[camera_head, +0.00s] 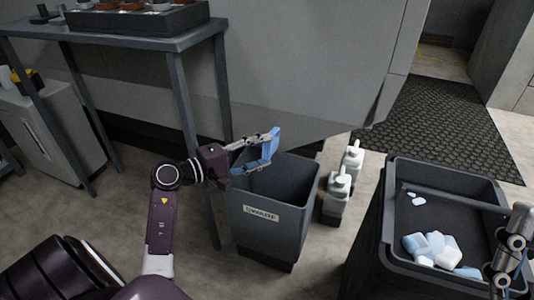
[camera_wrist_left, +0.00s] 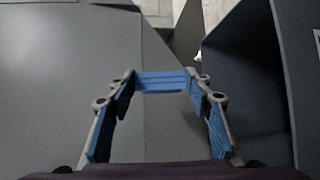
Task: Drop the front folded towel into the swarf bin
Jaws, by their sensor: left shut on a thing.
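My left gripper (camera_head: 268,150) is shut on a small blue folded towel (camera_head: 273,144), held up at the back left rim of the swarf bin. In the left wrist view the towel (camera_wrist_left: 162,81) spans between the two fingertips, which have blue pads of nearly the same colour. The swarf bin (camera_head: 265,225) is a dark grey open container with a white label reading SWARF. In the left wrist view its dark opening (camera_wrist_left: 245,80) lies to the right of the gripper (camera_wrist_left: 162,85).
A grey table (camera_head: 130,38) with a tray of parts stands behind left. White bottles (camera_head: 340,190) stand on the floor right of the bin. A black tub (camera_head: 400,270) with pale blue and white pieces is at the right. A dark mat (camera_head: 450,120) lies behind.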

